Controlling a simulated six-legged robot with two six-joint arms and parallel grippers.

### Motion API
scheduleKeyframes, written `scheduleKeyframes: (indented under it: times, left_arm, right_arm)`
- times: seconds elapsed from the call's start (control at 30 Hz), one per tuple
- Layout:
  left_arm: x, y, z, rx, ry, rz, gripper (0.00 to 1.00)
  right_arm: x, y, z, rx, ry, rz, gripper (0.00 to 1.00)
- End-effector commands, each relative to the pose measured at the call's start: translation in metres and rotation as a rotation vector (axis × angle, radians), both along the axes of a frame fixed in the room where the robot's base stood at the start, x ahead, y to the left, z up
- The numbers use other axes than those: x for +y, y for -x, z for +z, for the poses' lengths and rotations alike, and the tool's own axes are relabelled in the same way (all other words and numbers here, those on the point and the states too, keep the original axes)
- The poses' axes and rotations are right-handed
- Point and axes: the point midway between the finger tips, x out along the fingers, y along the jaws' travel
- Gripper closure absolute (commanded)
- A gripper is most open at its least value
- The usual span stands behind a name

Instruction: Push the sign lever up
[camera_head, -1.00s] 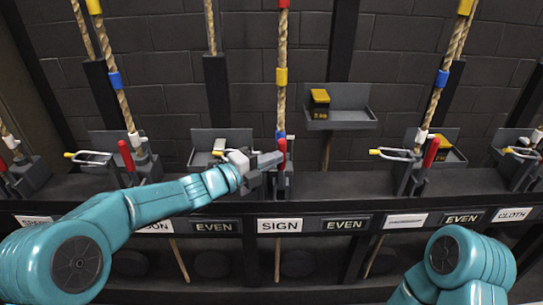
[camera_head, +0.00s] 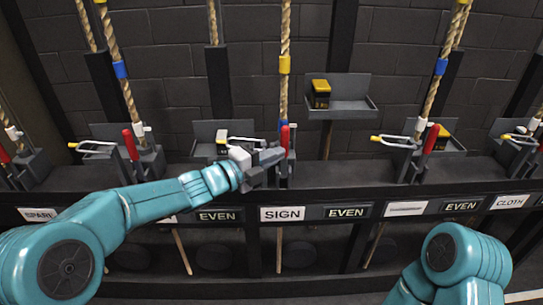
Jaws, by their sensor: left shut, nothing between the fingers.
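The sign lever has a red handle (camera_head: 284,136) and stands near upright in front of the rope, above the white SIGN label (camera_head: 282,213). My left gripper (camera_head: 276,154) is shut and empty. Its tips are at the lower part of the red handle; I cannot tell whether they touch it. The gripper hides part of the lever's base.
Other red levers stand along the dark ledge, one at the left (camera_head: 130,145) and one at the right (camera_head: 431,139), each by a rope. A grey tray (camera_head: 352,104) with a yellow-and-black block is behind, right of the sign lever.

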Motion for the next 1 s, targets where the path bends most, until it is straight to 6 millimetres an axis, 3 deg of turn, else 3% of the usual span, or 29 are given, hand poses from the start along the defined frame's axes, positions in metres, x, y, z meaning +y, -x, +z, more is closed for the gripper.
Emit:
scheduleKeyframes:
  times: [0.07,0.6,1.0]
  left_arm:
    - [-0.002,0.001,0.000,-0.001,0.000,-0.001,1.00]
    - [0.071,0.050,0.001,-0.002,-0.001,0.001,1.00]
    - [0.078,0.057,0.001,-0.001,-0.001,0.000,1.00]
  right_arm:
    - [0.000,0.000,-0.003,0.000,0.000,0.000,0.57]
    - [0.000,0.000,0.002,0.000,0.000,0.000,0.57]
    - [0.000,0.000,0.002,0.000,0.000,0.000,0.57]
